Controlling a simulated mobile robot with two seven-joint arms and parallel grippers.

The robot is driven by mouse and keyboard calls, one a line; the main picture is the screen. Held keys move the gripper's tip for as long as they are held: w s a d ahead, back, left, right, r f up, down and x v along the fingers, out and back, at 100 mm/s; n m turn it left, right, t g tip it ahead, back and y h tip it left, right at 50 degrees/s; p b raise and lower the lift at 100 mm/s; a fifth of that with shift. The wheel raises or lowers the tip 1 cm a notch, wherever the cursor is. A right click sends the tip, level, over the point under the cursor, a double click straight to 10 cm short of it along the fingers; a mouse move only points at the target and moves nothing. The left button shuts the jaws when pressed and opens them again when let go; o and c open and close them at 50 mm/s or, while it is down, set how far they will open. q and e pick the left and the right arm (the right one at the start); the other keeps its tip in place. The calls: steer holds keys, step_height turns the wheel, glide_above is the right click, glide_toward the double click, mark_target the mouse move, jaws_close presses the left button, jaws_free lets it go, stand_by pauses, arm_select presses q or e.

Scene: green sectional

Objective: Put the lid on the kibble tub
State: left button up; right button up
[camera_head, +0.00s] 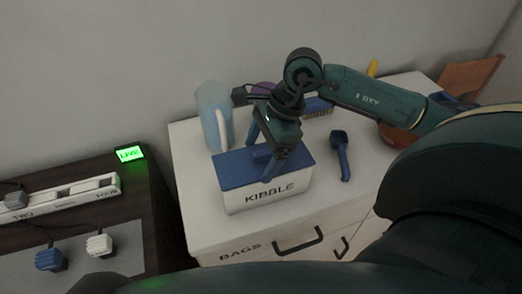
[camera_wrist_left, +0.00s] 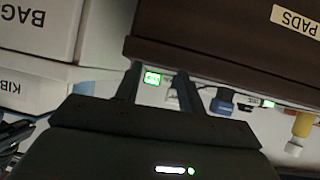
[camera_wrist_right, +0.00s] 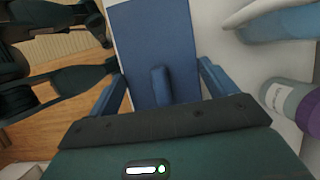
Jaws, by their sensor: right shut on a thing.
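The white kibble tub (camera_head: 268,199), labelled KIBBLE, stands on the white cabinet top. The flat blue lid (camera_head: 237,172) with its raised handle lies over the tub's mouth, lined up with the walls; I cannot tell whether it is fully seated. My right gripper (camera_head: 262,160) comes down from above and is shut on the lid at its handle. The lid (camera_wrist_right: 155,35) and its handle also show between the fingers in the right wrist view. My left gripper (camera_wrist_left: 159,88) shows only in its wrist view, with fingers apart and nothing between them.
A translucent blue pitcher (camera_head: 214,115) stands close behind the tub at left. A blue scoop (camera_head: 341,155) lies to its right, and a brown bowl (camera_head: 397,136) farther right. A dark desk with a power strip (camera_head: 62,199) is at the left.

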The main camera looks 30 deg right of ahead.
steer(key=shift+f+b, duration=0.2)
steer(key=shift+b, duration=0.25)
stand_by(0.5)
steer(key=o, duration=0.8)
steer(key=shift+o, duration=0.2)
steer(key=shift+r+p, duration=1.3)
steer(key=shift+r, duration=0.9)
steer(key=shift+r+p, duration=0.75)
steer(key=shift+r, duration=0.6)
steer(key=shift+c, duration=0.2)
